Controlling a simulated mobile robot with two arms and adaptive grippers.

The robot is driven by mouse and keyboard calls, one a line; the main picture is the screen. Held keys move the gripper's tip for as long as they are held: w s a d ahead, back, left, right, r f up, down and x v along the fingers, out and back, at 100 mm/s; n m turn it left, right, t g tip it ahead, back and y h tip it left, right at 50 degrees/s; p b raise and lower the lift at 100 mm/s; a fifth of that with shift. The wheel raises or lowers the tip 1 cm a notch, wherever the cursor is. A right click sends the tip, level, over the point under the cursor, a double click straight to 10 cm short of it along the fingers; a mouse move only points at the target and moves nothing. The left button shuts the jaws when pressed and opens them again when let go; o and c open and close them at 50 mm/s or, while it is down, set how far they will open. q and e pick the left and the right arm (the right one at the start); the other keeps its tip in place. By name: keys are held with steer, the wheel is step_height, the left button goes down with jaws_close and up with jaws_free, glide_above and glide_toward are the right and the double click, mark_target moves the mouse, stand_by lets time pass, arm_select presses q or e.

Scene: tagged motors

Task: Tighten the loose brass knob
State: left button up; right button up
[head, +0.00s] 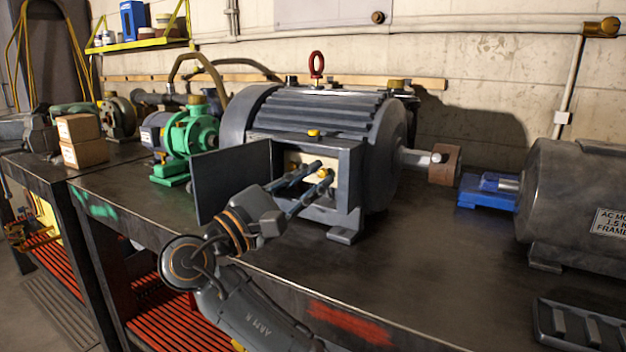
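A large grey motor (310,112) with a red lifting ring stands on the dark workbench. Its terminal box (346,190) faces me with the cover (232,182) swung open to the left. Inside is a pale panel with a small brass knob (322,173). Another brass knob (314,133) sits on top of the box. My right gripper (320,170) reaches into the box opening, its two fingers apart and their tips at the inner knob. I cannot tell whether they touch or grip it; the fingers partly hide it. My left gripper is not in view.
A green pump (190,140) and cardboard boxes (80,140) stand to the left. A blue vise-like block (488,191), another grey motor (578,195) and a dark tray (580,326) are at the right. The bench front (430,275) is clear.

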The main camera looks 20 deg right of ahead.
jaws_close()
steer(key=m+g, duration=0.1)
steer(key=m, duration=0.1)
steer(key=m+g+y+p, duration=0.1)
steer(key=m, duration=0.2)
steer(key=shift+w+r+m, duration=0.1)
steer(key=shift+r+m, duration=0.1)
steer(key=shift+m, duration=0.4)
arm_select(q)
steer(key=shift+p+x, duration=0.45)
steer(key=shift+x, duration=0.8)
arm_select(e)
steer(key=shift+m+y, duration=0.4)
steer(key=shift+m, duration=0.5)
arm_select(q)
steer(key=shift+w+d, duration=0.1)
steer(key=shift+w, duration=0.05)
